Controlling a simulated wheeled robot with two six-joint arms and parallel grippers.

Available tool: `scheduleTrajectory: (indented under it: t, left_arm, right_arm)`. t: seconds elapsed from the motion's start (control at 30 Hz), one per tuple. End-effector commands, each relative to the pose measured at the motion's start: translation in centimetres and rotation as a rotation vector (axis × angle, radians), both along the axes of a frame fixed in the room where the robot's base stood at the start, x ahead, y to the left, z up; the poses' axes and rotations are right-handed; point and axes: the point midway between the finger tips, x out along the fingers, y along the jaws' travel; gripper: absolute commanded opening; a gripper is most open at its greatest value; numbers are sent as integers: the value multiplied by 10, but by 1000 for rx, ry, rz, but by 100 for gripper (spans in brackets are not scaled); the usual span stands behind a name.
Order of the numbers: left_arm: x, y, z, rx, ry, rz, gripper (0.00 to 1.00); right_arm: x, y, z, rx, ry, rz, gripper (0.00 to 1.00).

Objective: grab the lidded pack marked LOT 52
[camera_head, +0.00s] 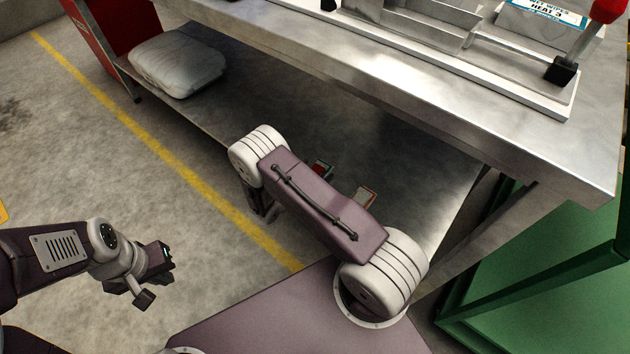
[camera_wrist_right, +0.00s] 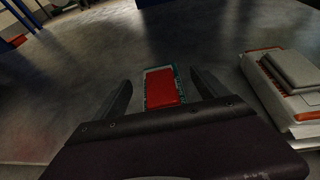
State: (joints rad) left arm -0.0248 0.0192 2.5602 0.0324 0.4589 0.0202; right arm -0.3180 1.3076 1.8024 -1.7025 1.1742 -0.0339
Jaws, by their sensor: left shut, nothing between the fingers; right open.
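In the right wrist view a flat red pack (camera_wrist_right: 160,86) with a teal and white edge lies on the shelf between the fingers of my right gripper (camera_wrist_right: 163,82), which is open. A white and grey pack (camera_wrist_right: 285,85) with orange trim and a raised grey lid-like block lies to its right, outside the fingers. No LOT marking is readable on either. In the head view the red pack (camera_head: 322,168) and the orange-trimmed pack (camera_head: 366,195) show partly behind my right arm, which hides my right gripper. My left gripper (camera_head: 160,278) is shut and empty, over the floor.
The packs lie on a metal lower shelf (camera_head: 420,180) under a steel bench top (camera_head: 450,110). A grey bag (camera_head: 178,63) lies at the shelf's left end. A green frame (camera_head: 540,270) stands at right. The floor at left is clear.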

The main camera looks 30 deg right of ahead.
Motion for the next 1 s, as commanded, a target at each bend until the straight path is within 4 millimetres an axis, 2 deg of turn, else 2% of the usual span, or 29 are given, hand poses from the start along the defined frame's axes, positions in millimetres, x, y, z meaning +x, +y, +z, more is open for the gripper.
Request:
scheduleTrajectory:
  t: [0.2,0.4,0.47,0.7,0.77,1.0]
  left_arm:
    - [0,0,1,0,-1,0,0]
    - [0,0,1,0,-1,0,0]
    - [0,0,1,0,-1,0,0]
    - [0,0,5,0,-1,0,0]
    - [0,0,13,0,0,0,0]
    - [0,0,49,0,-1,0,0]
  right_arm:
    - [1,-1,1,0,0,0,84]
    - [0,-1,1,0,0,0,28]
    - [0,-1,1,0,0,0,14]
    - [0,-1,6,0,-1,0,14]
    - [1,-1,18,0,-1,0,14]
    - [1,-1,78,1,-2,0,14]
